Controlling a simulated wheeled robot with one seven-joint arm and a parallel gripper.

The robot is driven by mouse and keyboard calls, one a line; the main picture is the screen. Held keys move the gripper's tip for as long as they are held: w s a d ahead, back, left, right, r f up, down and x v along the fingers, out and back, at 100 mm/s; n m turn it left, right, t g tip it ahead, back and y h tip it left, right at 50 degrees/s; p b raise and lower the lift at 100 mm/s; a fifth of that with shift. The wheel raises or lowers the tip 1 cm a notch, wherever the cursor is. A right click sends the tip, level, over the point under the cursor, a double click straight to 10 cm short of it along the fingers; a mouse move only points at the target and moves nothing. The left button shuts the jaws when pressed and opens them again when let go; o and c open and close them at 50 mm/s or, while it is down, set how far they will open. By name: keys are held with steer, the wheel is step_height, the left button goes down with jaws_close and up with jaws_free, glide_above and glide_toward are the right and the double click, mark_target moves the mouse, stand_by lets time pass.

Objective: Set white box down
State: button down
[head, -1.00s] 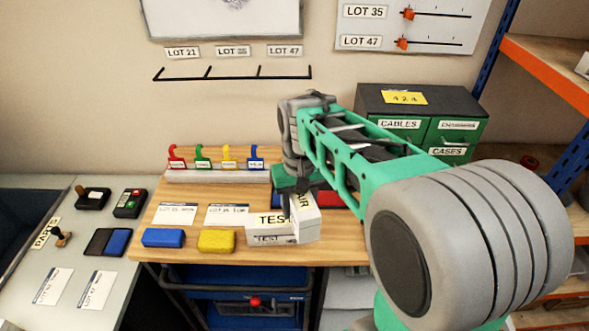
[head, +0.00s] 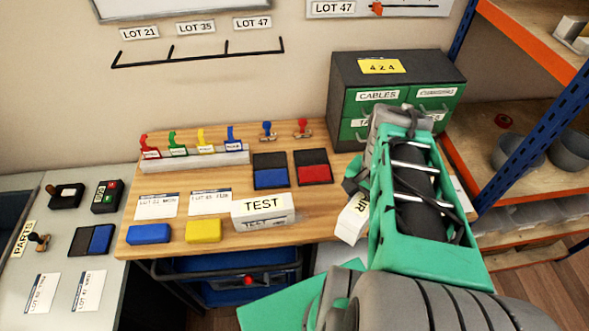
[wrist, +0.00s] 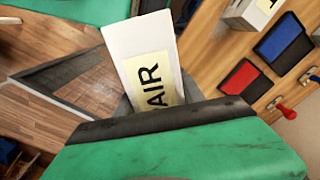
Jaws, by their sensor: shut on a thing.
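A white box with a label reading "AIR" in part (head: 353,222) is held in my gripper near the front right of the wooden bench (head: 300,225). In the wrist view the box (wrist: 138,45) sticks out past the dark jaw edge, tilted. My gripper (wrist: 155,108) is shut on it. In the head view my arm hides most of the gripper. I cannot tell whether the box touches the bench. Another white box, labelled TEST (head: 263,211), stands on the bench to the left, apart from the held box.
Blue (head: 271,172) and red (head: 312,168) ink pads lie behind the TEST box. A blue block (head: 149,234) and yellow block (head: 203,231) lie at the front left. A green drawer cabinet (head: 400,72) stands at the back right. Bare wood shows right of the TEST box.

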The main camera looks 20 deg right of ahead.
steer(key=w+f, duration=0.4)
steer(key=w, duration=0.5)
steer(key=b, duration=0.5)
glide_above(333, 199)
steer(key=s, duration=0.1)
steer(key=f, duration=0.5)
steer(key=shift+s, duration=0.2)
steer(key=shift+w+f, duration=0.4)
steer(key=shift+w, duration=0.15)
steer(key=shift+w+f+b, duration=0.2)
steer(key=shift+f+b, duration=1.35)
steer(key=shift+f, duration=0.25)
steer(key=c, duration=0.7)
jaws_free()
steer(key=shift+r, duration=0.1)
